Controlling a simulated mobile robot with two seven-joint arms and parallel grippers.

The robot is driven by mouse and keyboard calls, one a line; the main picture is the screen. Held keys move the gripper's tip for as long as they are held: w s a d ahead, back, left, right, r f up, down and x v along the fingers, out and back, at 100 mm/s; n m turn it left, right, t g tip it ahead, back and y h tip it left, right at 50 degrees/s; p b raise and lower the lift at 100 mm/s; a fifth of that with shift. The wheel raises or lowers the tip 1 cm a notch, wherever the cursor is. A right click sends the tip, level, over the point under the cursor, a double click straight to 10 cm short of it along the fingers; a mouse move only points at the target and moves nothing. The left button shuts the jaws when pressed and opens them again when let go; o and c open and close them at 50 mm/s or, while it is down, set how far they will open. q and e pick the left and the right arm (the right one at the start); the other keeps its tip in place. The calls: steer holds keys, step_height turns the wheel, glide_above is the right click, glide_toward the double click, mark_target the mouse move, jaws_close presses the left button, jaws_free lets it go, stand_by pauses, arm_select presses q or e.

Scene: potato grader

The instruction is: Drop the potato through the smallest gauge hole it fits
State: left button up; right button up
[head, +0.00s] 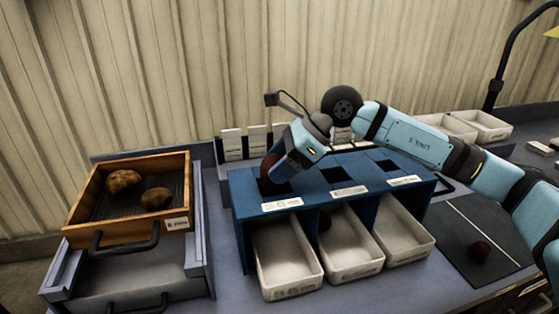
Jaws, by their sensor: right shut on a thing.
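My right gripper (275,176) reaches down over the left end of the blue gauge stand (237,195). It is shut on a reddish-brown potato (267,164), which is partly hidden by the gripper. The potato is at the left gauge hole (264,188); I cannot tell whether it touches the rim. The middle gauge hole (343,174) and the right gauge hole (387,165) show as dark square openings. My left gripper is not in view.
A left bin (290,285) and a right bin (408,255) flank the middle one under the stand. A wooden crate (83,224) with two brown potatoes stands at left. White trays (485,126) stand behind.

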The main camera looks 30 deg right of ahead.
mark_target(280, 157)
steer(key=shift+f, duration=0.15)
steer(key=o, duration=1.1)
steer(key=shift+o, duration=0.8)
steer(key=shift+s+d+r+p, duration=0.2)
steer(key=shift+d+r+p, duration=0.15)
steer(key=shift+r, duration=0.45)
steer(key=shift+s+d+r+p, duration=0.15)
steer(key=shift+d+r+p, duration=0.15)
steer(key=shift+r, duration=0.5)
steer(key=shift+a+r+p+v, duration=0.15)
steer(key=shift+p+v, duration=0.1)
steer(key=shift+v, duration=0.7)
steer(key=shift+a+r+p+v, duration=0.15)
steer(key=shift+r+p+v, duration=0.1)
steer(key=shift+v, duration=0.7)
